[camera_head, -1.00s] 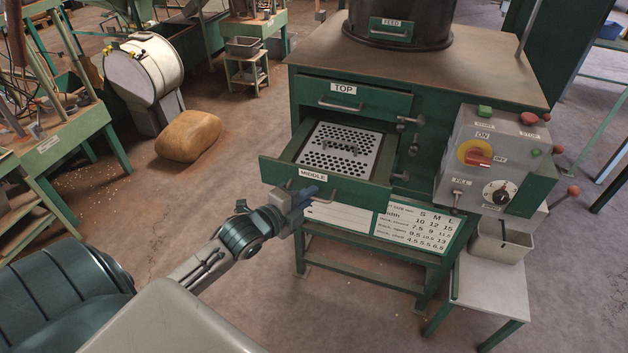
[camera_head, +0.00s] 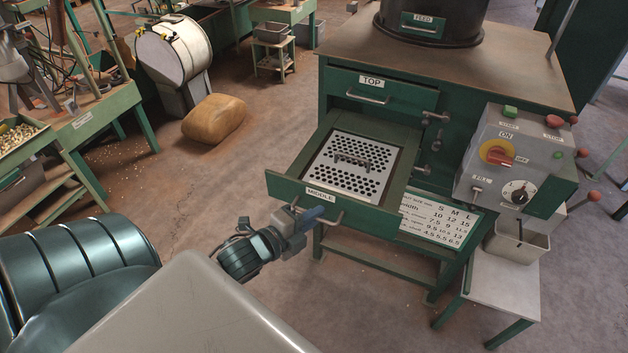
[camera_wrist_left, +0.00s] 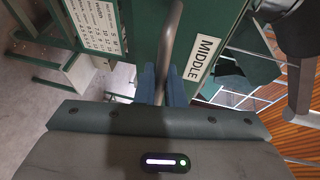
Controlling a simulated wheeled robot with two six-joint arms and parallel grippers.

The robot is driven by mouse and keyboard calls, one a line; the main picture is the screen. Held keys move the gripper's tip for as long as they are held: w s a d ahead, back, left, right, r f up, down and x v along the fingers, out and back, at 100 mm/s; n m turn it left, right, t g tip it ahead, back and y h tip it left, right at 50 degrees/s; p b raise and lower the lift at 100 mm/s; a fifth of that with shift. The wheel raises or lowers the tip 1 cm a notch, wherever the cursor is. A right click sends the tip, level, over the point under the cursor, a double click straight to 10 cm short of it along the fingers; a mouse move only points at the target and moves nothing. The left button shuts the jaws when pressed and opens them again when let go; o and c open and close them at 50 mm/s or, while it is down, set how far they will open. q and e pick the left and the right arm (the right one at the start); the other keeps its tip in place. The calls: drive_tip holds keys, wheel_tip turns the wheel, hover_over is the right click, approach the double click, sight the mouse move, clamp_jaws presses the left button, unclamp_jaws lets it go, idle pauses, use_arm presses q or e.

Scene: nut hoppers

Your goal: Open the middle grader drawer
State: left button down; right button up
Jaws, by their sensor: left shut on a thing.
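The middle drawer (camera_head: 283,189), a green front labelled MIDDLE, is pulled well out of the green grader. A perforated metal plate (camera_head: 350,165) with a small handle lies inside it. My left gripper (camera_head: 307,216) is at the drawer's bar handle. In the left wrist view my left gripper (camera_wrist_left: 162,84) has its blue fingers shut on the handle (camera_wrist_left: 170,42), with the MIDDLE label (camera_wrist_left: 203,58) beside it. The top drawer (camera_head: 370,97) above is shut or nearly so. My right gripper is not in view.
A control box (camera_head: 515,160) with knobs and a size chart (camera_head: 438,220) are on the grader's front. A low table with a small bin (camera_head: 516,243) stands at the right. A tan sack (camera_head: 213,118) lies on the floor at the left. Open floor lies between sack and grader.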

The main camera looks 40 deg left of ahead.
use_arm(q)
drive_tip(key=c, duration=1.5)
unclamp_jaws()
drive_tip(key=shift+c, duration=0.2)
drive_tip(key=shift+s, duration=0.15)
drive_tip(key=v, duration=1)
drive_tip(key=shift+s, duration=0.3)
drive_tip(key=shift+a, duration=0.1)
